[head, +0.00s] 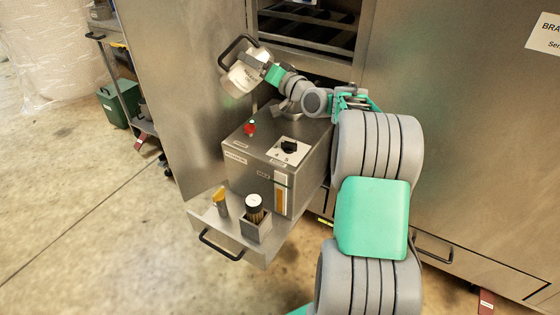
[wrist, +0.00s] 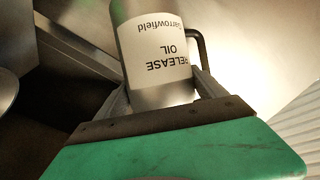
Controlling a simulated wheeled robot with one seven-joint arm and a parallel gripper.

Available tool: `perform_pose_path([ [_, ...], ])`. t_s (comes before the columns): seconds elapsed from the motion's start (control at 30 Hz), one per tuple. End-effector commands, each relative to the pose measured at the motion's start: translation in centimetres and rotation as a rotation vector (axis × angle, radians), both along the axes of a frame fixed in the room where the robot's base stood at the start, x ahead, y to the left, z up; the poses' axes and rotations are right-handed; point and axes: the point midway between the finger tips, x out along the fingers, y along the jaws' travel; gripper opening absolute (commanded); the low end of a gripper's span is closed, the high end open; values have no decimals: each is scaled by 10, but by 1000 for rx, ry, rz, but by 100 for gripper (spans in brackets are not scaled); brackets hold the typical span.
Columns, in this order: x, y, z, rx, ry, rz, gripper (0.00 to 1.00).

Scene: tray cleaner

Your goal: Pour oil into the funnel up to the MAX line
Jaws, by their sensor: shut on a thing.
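A metal can of release oil (head: 243,77) with a black handle is held in the air above the steel box unit, tilted. In the wrist view the can (wrist: 155,50) shows its label upside down. My gripper (head: 265,70) is shut on the can; in the wrist view its fingers (wrist: 160,92) stand on both sides of it. A gauge (head: 281,194) on the box front shows amber in its lower part and pale above. Its MAX line is too small to read.
The steel box (head: 262,162) has a red knob (head: 250,127) and a black dial (head: 289,147) on top. An open drawer (head: 225,235) in front holds a yellow-topped item (head: 219,203) and a brush-like item (head: 255,209). A large cabinet panel (head: 190,90) stands behind.

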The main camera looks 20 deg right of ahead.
Motion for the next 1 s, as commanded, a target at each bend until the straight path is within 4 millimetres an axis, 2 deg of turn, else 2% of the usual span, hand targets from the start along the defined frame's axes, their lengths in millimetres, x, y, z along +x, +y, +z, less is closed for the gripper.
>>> perform_pose_path([
  [0.03, 0, 0, 5, -2, -8, 0, 8],
  [0.5, 0, 0, 4, 1, -9, 0, 8],
  [1.0, 0, -1, 2, 82, -33, 0, 8],
])
